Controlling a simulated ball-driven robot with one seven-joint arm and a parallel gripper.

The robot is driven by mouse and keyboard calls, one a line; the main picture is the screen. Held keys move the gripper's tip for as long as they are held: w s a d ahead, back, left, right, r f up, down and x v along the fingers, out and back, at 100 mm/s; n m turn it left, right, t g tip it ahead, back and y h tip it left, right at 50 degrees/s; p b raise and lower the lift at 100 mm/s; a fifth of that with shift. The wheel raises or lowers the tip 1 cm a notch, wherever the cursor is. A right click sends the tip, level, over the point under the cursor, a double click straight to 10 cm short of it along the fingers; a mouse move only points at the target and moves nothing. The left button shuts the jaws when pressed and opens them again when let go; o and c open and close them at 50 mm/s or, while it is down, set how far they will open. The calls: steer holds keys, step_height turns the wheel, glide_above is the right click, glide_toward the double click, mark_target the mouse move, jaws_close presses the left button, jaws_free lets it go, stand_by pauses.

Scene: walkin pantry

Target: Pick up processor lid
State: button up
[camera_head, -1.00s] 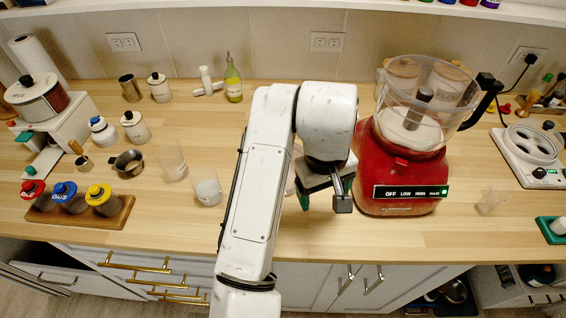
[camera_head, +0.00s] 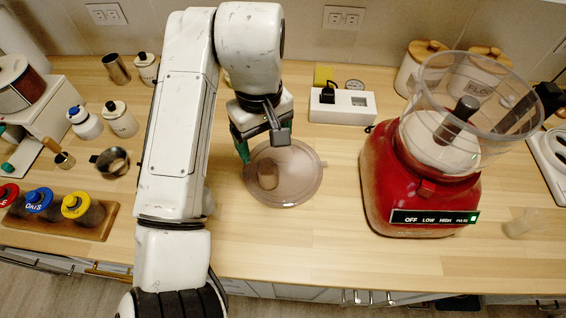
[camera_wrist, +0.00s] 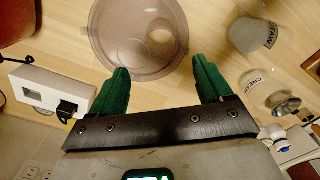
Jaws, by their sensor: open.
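The processor lid (camera_head: 302,183) is a clear, faintly pink round disc with a small round knob or opening. It lies flat on the wooden counter, left of the red food processor (camera_head: 385,185), whose clear bowl is open at the top. My gripper (camera_head: 262,146) is open and empty above the lid's far left edge, with its green fingers pointing down. In the wrist view the lid (camera_wrist: 112,35) lies beyond and between the two spread fingers (camera_wrist: 162,75). The lid's upper left edge is partly hidden by my gripper in the head view.
A white box with a plug (camera_head: 352,106) stands behind the lid. White canisters (camera_head: 412,72) stand behind the processor. Jars (camera_head: 120,122), a metal pot (camera_head: 113,162) and a rack of coloured-lid jars (camera_head: 95,222) are at left. Counter is clear in front of the lid.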

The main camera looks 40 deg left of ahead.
mark_target(266, 168)
steer(key=shift+s+d+f+p, duration=0.1)
steer(key=shift+f+p, duration=0.1)
steer(key=shift+f, duration=2.1)
steer(key=shift+s+d+f+p, duration=0.1)
steer(key=shift+f+p, duration=0.1)
steer(key=shift+f, duration=2.05)
steer(key=shift+c, duration=0.4)
steer(key=c, duration=1.1)
steer(key=shift+r, duration=0.15)
steer(key=shift+c, duration=0.2)
